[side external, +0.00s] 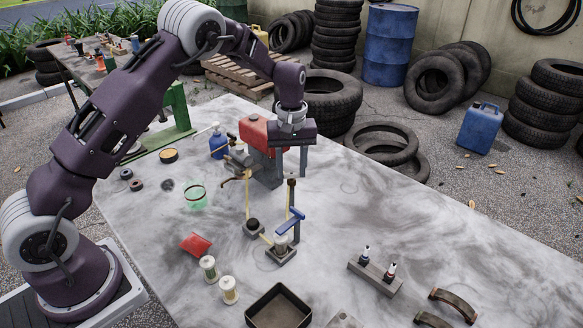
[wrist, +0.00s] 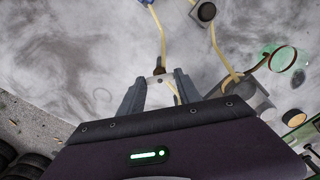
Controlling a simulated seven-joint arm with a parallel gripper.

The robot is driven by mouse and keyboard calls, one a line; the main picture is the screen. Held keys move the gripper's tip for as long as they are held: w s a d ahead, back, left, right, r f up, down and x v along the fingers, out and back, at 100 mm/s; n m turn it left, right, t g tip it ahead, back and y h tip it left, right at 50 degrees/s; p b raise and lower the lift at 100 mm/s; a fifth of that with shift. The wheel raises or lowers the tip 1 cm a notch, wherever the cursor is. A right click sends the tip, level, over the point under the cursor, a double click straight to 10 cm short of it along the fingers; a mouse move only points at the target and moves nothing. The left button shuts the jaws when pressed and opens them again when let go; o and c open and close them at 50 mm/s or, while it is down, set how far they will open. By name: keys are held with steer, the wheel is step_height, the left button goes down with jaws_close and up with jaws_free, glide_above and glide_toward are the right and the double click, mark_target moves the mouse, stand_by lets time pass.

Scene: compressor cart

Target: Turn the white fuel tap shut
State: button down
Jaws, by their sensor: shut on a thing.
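My gripper (side external: 291,172) points down over the table, just right of the red tank (side external: 256,131) of the compressor. In the wrist view my gripper (wrist: 159,82) has its two grey fingers on either side of a small white piece (wrist: 160,77), which looks like the white fuel tap. The fingers are shut on it with a gap between them. A dark brown fitting (side external: 291,183) stands at the fingertips, with a yellow hose (wrist: 163,45) leading away from it. The white piece is hidden in the side view, so its angle is hard to tell.
A blue lever (side external: 290,222) sits on a small block in front of my gripper. A black knob (side external: 252,224) is left of it. Two spools (side external: 229,289), a dark tray (side external: 278,308) and a red pouch (side external: 196,244) lie nearer. The table's right middle is mostly clear.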

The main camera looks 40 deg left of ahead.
mark_target(292, 174)
steer(key=m, duration=0.5)
steer(key=shift+m, duration=2.4)
steer(key=c, duration=0.8)
jaws_free()
steer(key=shift+c, duration=0.2)
step_height(292, 174, up, 7)
steer(key=shift+r, duration=0.1)
